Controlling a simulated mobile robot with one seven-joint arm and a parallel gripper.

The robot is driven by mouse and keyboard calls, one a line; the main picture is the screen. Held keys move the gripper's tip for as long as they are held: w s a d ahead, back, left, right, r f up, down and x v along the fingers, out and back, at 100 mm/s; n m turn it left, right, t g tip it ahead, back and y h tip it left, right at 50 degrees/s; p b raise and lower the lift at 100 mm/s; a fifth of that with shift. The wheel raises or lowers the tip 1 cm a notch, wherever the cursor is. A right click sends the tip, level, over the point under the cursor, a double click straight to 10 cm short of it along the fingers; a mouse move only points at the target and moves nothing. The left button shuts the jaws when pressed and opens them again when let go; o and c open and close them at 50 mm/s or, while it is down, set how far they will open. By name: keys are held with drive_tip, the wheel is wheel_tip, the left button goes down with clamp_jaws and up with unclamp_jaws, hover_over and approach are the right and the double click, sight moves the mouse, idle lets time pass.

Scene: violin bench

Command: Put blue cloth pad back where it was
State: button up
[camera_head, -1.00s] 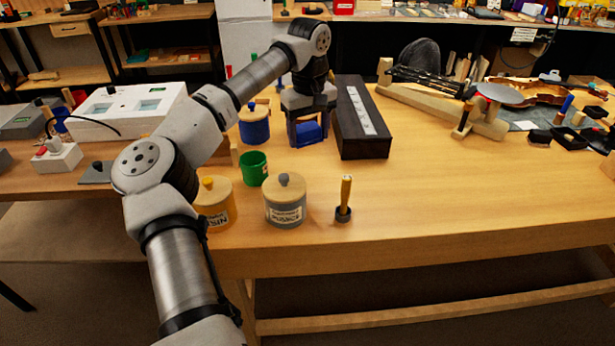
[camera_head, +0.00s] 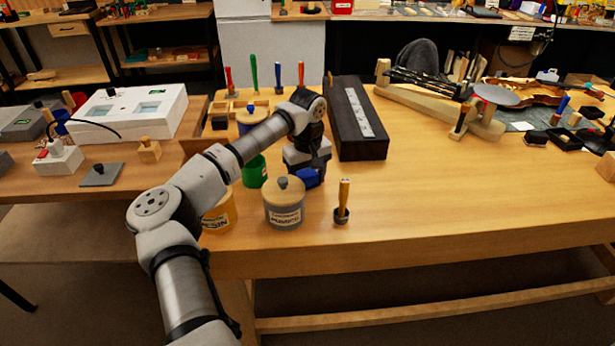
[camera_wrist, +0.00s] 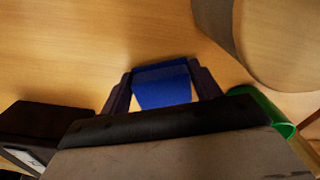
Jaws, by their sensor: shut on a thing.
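The blue cloth pad (camera_head: 309,178) is held in my gripper (camera_head: 308,172), just behind and right of the grey lidded jar on the main bench. The wrist view shows the pad (camera_wrist: 163,83) between the two dark fingers of my gripper (camera_wrist: 164,88), with bare wood beyond it. The fingers are shut on its sides. I cannot tell how high the pad is above the bench top. My arm hides part of the pad in the head view.
A grey jar (camera_head: 285,204), an orange jar (camera_head: 219,212) and a green cup (camera_head: 255,171) stand close by on the left. A wooden-handled tool (camera_head: 343,203) stands at the front right. A long dark box (camera_head: 357,125) lies behind.

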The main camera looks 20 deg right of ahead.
drive_tip(key=shift+f, duration=0.15)
drive_tip(key=o, duration=1)
